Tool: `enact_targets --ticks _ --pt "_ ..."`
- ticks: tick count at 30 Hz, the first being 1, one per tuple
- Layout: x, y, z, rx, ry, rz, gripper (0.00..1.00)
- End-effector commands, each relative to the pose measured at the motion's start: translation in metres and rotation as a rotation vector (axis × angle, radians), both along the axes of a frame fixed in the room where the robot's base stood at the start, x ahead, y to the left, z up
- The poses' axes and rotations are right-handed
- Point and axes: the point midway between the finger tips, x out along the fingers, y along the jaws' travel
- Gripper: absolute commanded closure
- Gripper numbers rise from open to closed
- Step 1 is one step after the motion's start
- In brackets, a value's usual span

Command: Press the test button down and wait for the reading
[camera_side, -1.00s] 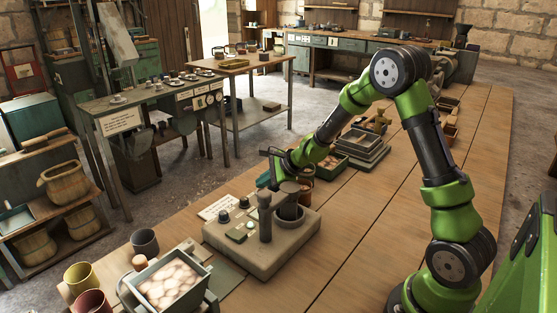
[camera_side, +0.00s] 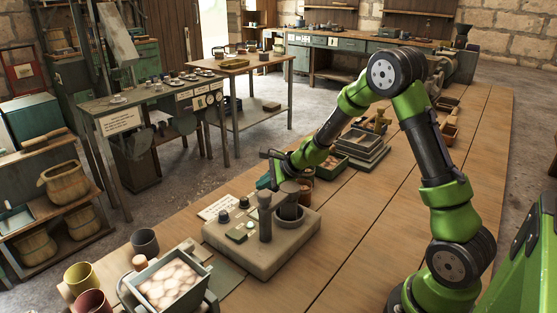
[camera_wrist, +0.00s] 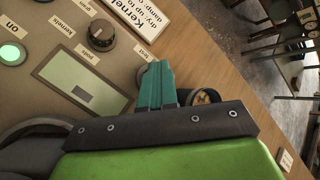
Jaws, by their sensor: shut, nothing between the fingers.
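The tester (camera_side: 285,255) is a grey box on the wooden bench, with two dark upright posts and a round cup on top. Its panel fills the left of the wrist view (camera_wrist: 125,62), with a "test" label (camera_wrist: 144,53). My gripper (camera_wrist: 158,68) is shut and empty, its teal fingertips over the panel edge beside that label. The display window (camera_wrist: 88,88) shows no readable figures. A green light (camera_wrist: 10,54) glows by the "on" label. In the side view my gripper (camera_side: 264,182) is behind the posts.
A black knob (camera_wrist: 101,35) sits near the fingers, and a printed card (camera_wrist: 150,14) lies beyond the panel. A crate of pale round pieces (camera_side: 172,282) stands at the front left. Trays (camera_side: 362,148) lie farther along the bench. The bench's right side is clear.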

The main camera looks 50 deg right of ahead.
Motion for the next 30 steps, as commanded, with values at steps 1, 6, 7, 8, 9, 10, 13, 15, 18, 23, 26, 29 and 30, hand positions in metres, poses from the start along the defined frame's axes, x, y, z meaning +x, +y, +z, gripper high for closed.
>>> enact_targets --ticks 1,6,7,8,9,10,13,15,18,23,26,29,30 --pt "0.0 0.0 0.002 -0.001 0.001 -0.001 1.0" --pt "0.0 0.0 0.011 -0.002 0.0 0.0 1.0" --pt "0.0 0.0 0.012 -0.002 0.0 0.0 1.0" --pt "0.0 0.0 0.013 -0.002 0.0 0.0 1.0" --pt "0.0 0.0 0.014 -0.001 0.0 0.0 1.0" --pt "-0.001 0.0 0.015 -0.001 0.001 -0.001 1.0" --pt "-0.001 0.0 0.015 -0.001 0.001 -0.001 1.0" --pt "-0.001 0.0 0.015 -0.001 0.001 -0.001 1.0" --pt "0.0 0.0 0.015 -0.001 0.001 -0.001 1.0" --pt "0.0 0.0 0.022 -0.001 -0.002 0.0 1.0" --pt "0.0 0.0 0.032 -0.001 -0.002 0.001 1.0" --pt "0.0 -0.001 0.043 -0.003 -0.003 0.001 1.0" --pt "0.0 0.0 0.046 -0.002 -0.003 0.0 1.0"
